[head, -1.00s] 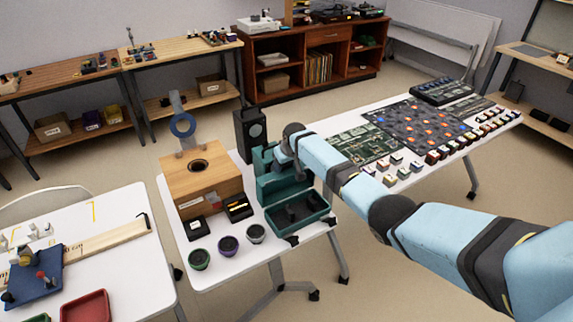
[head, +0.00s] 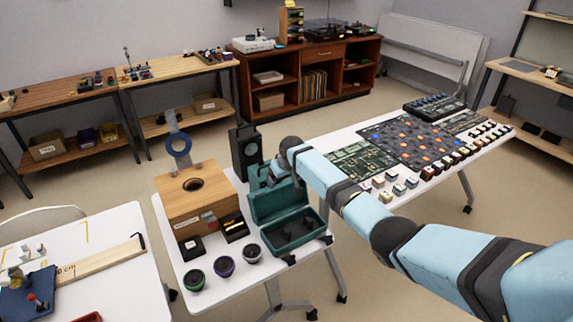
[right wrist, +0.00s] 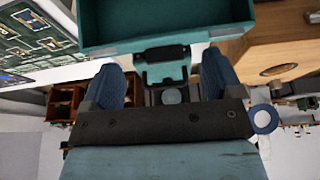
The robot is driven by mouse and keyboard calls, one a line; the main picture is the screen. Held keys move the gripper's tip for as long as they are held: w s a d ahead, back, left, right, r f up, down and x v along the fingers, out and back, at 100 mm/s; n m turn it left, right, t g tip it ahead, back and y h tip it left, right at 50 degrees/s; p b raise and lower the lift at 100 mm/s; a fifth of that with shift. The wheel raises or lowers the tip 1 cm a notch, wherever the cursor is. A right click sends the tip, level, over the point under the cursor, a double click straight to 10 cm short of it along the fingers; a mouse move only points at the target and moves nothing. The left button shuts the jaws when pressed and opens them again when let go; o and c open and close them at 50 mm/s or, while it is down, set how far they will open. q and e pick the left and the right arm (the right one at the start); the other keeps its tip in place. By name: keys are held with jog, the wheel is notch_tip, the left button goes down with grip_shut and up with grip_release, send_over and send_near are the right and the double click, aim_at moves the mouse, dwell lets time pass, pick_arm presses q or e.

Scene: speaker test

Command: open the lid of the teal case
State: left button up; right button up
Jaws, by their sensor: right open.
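The teal case (head: 318,234) stands on the white table with its dark tray facing up. Its lid (head: 279,204) stands raised at the back edge. My right gripper (head: 273,179) is behind and above the lid, partly hidden by my wrist. In the right wrist view my right gripper (right wrist: 163,82) is open with two blue finger pads. A teal panel of the case (right wrist: 140,25) fills the top of that view. A dark and teal clasp-like part lies between or beyond the fingers; I cannot tell contact. My left gripper is not in view.
A wooden box (head: 185,207) with a round hole stands left of the case. A black speaker (head: 244,150) is behind it. Several small cups (head: 224,267) line the front edge. Circuit boards (head: 362,160) and small blocks lie to the right.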

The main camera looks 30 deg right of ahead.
jog(key=v, duration=1.1)
jog(key=shift+r, duration=0.2)
